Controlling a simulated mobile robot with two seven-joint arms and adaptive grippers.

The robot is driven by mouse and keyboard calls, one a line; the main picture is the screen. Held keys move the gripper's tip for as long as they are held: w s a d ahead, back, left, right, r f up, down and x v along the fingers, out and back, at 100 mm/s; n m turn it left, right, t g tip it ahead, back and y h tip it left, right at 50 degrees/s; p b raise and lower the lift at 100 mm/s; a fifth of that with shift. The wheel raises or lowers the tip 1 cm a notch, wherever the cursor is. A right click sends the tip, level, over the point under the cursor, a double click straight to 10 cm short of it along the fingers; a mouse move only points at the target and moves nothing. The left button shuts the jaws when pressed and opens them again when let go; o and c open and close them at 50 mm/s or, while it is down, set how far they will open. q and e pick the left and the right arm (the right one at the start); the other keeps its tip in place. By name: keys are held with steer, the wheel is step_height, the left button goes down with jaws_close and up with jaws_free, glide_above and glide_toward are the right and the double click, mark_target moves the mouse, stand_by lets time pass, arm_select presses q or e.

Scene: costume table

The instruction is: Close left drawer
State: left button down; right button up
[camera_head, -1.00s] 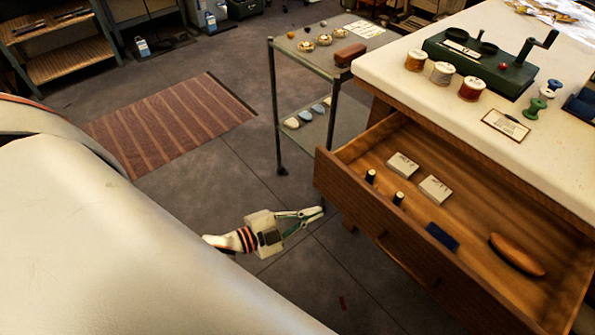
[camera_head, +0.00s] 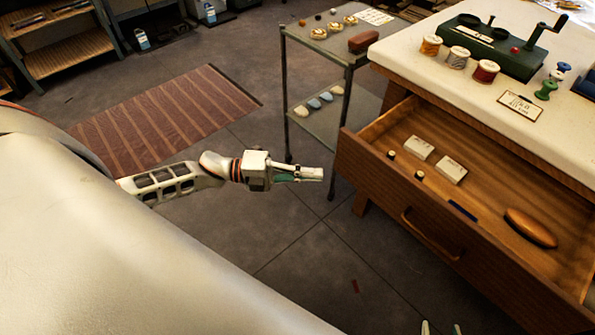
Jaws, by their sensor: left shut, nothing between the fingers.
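The wooden drawer (camera_head: 395,200) is pulled out from under the white-topped table (camera_head: 440,75). Its front carries a curved wooden handle (camera_head: 430,238). My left gripper (camera_head: 318,174) is shut and empty, in the air just left of the drawer's left front corner, with a gap between them in the picture. Two fingertips of my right gripper (camera_head: 441,328) show at the bottom edge, apart from each other, below the drawer front; the rest of it is out of view.
Inside the drawer lie small white boxes (camera_head: 451,170), dark spools, a dark blue item and a brown oval piece (camera_head: 530,227). Thread spools (camera_head: 486,72) and a green device stand on the tabletop. A metal trolley (camera_head: 322,118) stands behind.

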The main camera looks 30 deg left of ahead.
mark_target(355, 168)
arm_select(q)
steer(key=w+d, duration=0.4)
steer(key=shift+w+d, duration=0.25)
steer(key=shift+w, duration=0.05)
steer(key=shift+w+d, duration=0.15)
steer(key=shift+w, duration=0.3)
arm_select(e)
steer(key=shift+s+a+f, duration=0.25)
steer(key=shift+s+f, duration=0.1)
steer(key=shift+s, duration=0.3)
steer(key=shift+w+r, duration=0.1)
